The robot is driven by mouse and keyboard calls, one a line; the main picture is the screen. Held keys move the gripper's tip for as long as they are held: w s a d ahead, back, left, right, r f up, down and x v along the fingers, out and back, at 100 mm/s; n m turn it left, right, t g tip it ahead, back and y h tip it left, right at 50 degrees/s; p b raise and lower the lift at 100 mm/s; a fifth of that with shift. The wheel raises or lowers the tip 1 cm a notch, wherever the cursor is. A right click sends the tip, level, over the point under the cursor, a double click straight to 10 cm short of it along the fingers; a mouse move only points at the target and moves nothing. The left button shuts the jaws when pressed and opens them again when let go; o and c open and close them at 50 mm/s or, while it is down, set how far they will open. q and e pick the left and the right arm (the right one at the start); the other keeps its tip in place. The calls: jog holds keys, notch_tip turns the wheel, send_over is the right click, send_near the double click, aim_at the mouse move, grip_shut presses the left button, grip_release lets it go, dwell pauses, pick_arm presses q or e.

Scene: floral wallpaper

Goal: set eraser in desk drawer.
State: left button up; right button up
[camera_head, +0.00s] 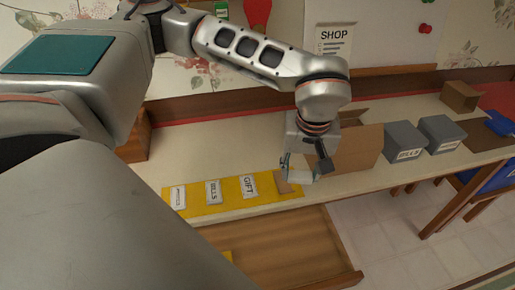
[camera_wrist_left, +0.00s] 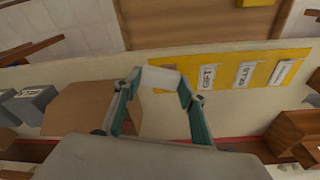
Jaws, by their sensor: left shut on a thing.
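My left gripper (camera_head: 303,174) is shut on a whitish block that looks like the eraser (camera_head: 299,176). It is above the desk's front edge, near the right end of the yellow strip. In the left wrist view the eraser (camera_wrist_left: 160,78) spans the gap between the fingertips of my gripper (camera_wrist_left: 161,82). The wooden desk drawer (camera_head: 270,245) is pulled open below the desk front, in front of and lower than the gripper. It also shows at the top of the left wrist view (camera_wrist_left: 190,22). My right gripper is not in view.
A yellow strip (camera_head: 231,199) with labelled cards lies along the desk edge. A cardboard box (camera_head: 355,150) stands just behind and right of the gripper. Grey boxes (camera_head: 404,141) stand further right, with a small brown box (camera_head: 459,96) behind. A wooden box (camera_head: 136,137) is at left.

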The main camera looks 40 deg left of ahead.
pick_arm(q)
jog(key=s+d+n+g, duration=0.1)
jog(key=s+d+n, duration=0.4)
jog(key=n, duration=0.5)
notch_tip(320, 180, up, 2)
jog(key=n+g+b, duration=0.2)
jog(key=n, duration=1)
send_over(303, 264)
jog(key=f, duration=2)
jog(key=shift+w+d+b, duration=0.2)
jog(key=shift+d+b, duration=0.05)
jog(key=shift+b, duration=0.05)
jog(key=shift+f, duration=0.1)
jog(key=o, duration=0.6)
jog(key=shift+o, duration=0.2)
